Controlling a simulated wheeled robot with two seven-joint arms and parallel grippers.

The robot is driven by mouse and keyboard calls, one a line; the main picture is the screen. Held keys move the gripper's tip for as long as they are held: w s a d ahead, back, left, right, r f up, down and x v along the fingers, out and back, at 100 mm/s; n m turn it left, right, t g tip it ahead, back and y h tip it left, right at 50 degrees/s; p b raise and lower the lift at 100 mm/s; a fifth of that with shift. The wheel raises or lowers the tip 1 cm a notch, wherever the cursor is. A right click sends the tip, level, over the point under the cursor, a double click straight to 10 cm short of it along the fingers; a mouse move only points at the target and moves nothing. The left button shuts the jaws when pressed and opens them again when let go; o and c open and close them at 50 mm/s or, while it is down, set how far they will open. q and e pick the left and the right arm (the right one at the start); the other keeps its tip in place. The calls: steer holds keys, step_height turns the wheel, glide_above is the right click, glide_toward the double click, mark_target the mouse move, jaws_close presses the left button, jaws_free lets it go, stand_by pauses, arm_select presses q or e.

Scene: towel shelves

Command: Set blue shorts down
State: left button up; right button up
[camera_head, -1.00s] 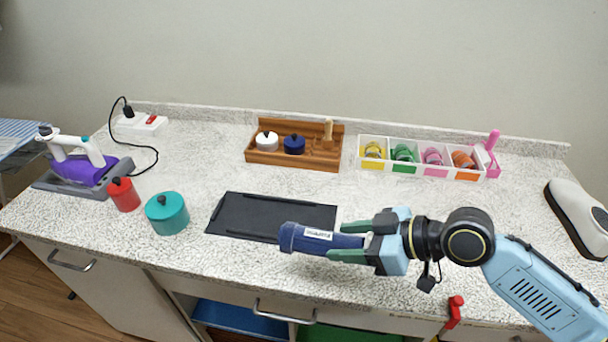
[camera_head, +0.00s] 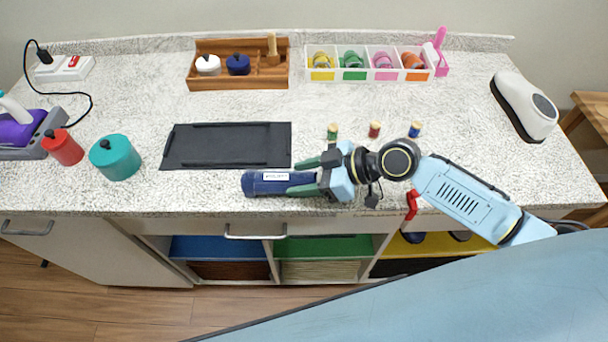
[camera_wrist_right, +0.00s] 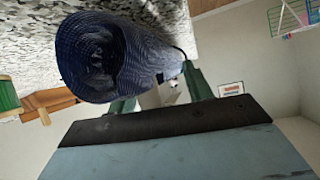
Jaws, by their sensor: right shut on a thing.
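The blue shorts (camera_head: 262,183) are a dark blue roll with a white label, lying level along the counter's front edge in the head view. My right gripper (camera_head: 303,177) is shut on the roll's right end, fingers on either side. The roll looks held above the counter, but its exact height is hard to tell. In the right wrist view the rolled shorts (camera_wrist_right: 105,55) fill the upper middle, with their open end towards the camera. My left gripper is not in view.
A black mat (camera_head: 228,148) lies just behind the roll. A teal pot (camera_head: 115,158) and a red canister (camera_head: 62,147) stand left. Small spools (camera_head: 374,130) stand behind the gripper. Below the counter are open shelves with blue (camera_head: 217,247), green (camera_head: 325,246) and yellow (camera_head: 445,245) boards.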

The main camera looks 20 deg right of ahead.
steer(key=o, duration=1.5)
steer(key=shift+b+v, duration=0.55)
steer(key=shift+v, duration=5.45)
